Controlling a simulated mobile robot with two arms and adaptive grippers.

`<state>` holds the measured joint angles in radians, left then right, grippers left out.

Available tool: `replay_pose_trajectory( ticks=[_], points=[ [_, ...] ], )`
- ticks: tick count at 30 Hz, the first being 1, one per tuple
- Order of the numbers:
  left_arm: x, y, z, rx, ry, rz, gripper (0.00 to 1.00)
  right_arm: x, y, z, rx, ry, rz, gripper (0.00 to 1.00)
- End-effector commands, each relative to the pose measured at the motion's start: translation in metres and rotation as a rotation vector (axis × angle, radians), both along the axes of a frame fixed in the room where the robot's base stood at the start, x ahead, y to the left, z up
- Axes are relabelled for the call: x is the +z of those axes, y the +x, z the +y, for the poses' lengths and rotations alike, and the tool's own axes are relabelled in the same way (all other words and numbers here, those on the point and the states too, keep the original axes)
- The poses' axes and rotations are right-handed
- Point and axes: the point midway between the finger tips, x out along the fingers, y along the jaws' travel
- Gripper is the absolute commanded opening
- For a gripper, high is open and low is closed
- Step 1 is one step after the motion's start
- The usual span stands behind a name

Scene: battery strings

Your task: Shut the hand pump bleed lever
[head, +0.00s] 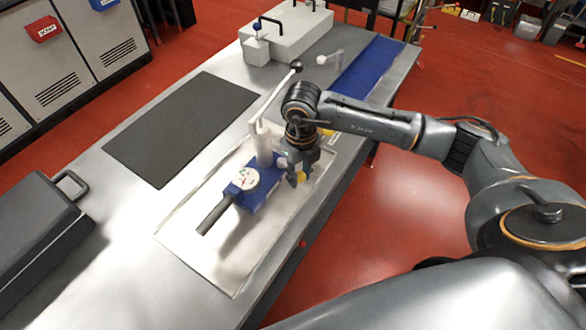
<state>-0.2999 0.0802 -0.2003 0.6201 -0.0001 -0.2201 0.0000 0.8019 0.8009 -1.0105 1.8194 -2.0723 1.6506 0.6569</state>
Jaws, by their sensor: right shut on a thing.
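The hand pump (255,190) stands on a pale mat (185,237) on the metal bench. It has a blue body, a round white dial (245,178), a black cylinder pointing to the lower left, and a pale post with a long handle ending in a black knob (296,66). My right gripper (297,181) reaches down at the right side of the pump, with its fingers shut. A small yellow piece (302,176), seemingly the bleed lever, shows at the fingertips. The gripper hides most of it, so its angle cannot be told. My left gripper is not in view.
A dark mat (180,128) lies flat left of the pump. A dark case (40,225) is at the lower left. A pale box (290,35) with black handles and a blue strip (370,68) lie at the far end. Red floor borders the bench.

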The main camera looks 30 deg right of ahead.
Motion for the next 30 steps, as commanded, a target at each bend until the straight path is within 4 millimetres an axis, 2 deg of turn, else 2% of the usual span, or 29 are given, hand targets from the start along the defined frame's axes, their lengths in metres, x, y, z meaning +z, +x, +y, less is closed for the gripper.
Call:
replay_pose_trajectory(
  ticks=[12, 24, 30],
  points=[
    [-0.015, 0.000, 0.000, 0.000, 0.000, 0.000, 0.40, -0.001, 0.003, -0.012, 0.164, 0.000, -0.001, 0.00],
    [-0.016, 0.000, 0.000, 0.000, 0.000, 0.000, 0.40, -0.001, 0.003, -0.013, 0.181, 0.001, 0.001, 0.00],
    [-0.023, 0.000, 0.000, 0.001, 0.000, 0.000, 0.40, -0.002, 0.006, -0.017, 0.238, -0.001, -0.001, 0.00]
  ],
)
